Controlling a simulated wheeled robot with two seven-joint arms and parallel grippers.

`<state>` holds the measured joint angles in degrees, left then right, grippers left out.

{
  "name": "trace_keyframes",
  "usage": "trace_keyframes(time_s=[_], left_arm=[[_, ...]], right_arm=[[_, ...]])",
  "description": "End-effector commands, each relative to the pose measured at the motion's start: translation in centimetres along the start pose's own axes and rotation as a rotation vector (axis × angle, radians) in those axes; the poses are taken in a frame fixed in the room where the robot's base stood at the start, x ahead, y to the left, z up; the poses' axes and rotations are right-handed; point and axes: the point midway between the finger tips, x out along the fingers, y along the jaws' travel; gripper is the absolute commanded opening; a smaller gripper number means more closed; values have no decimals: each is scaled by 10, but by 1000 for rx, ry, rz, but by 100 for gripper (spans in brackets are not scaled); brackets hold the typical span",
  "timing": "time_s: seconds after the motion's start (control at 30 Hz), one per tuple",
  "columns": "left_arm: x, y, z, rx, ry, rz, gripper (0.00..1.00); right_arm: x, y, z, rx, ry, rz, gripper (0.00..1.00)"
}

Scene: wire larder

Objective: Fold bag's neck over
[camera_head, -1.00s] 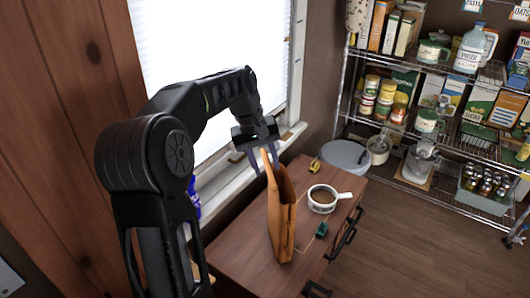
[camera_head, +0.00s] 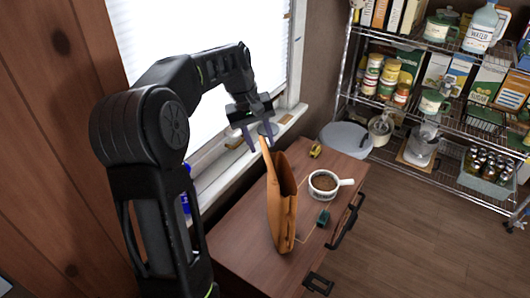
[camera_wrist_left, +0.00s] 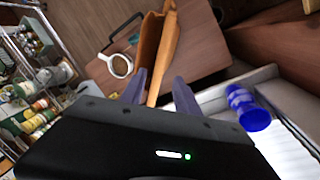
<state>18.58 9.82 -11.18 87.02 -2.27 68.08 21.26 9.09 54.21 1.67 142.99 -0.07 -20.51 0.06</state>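The brown bag (camera_head: 281,216) stands upright on the wooden cabinet top (camera_head: 240,240), its mouth open. One side of its neck rises to a narrow tip higher than the rest. My left gripper (camera_head: 262,142) is above the bag, fingers pointing down and spread on either side of that tip. In the left wrist view, the bag (camera_wrist_left: 160,42) stretches away from between the spread fingers (camera_wrist_left: 160,88), with gaps visible beside it; contact cannot be told. My right gripper is not in view.
A white handled pot (camera_head: 325,195) with brown contents stands right of the bag. A small green item (camera_head: 323,217) and a yellow item (camera_head: 315,151) lie near it. A blue bottle (camera_wrist_left: 247,107) is by the window. Wire shelves (camera_head: 430,165) stand at right.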

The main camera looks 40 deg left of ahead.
Motion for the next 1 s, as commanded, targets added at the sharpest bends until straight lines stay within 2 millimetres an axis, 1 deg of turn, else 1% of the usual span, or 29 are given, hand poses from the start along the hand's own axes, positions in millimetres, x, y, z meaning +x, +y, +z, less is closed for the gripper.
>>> trace_keyframes(time_s=[0.03,0.1,0.2,0.3,0.4,0.63,0.67,1.0], left_arm=[[9,0,1,0,-4,-2,38],[20,0,1,0,-4,-2,38],[34,0,1,0,-3,-2,38],[44,0,0,0,-2,-1,38],[48,0,0,0,-1,0,38],[48,0,0,0,0,0,38],[48,0,0,0,0,0,36],[48,0,0,0,0,0,8]], right_arm=[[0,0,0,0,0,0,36],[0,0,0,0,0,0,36],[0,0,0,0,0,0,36],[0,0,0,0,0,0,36],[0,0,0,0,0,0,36],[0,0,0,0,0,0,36],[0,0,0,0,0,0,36],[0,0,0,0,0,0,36]])
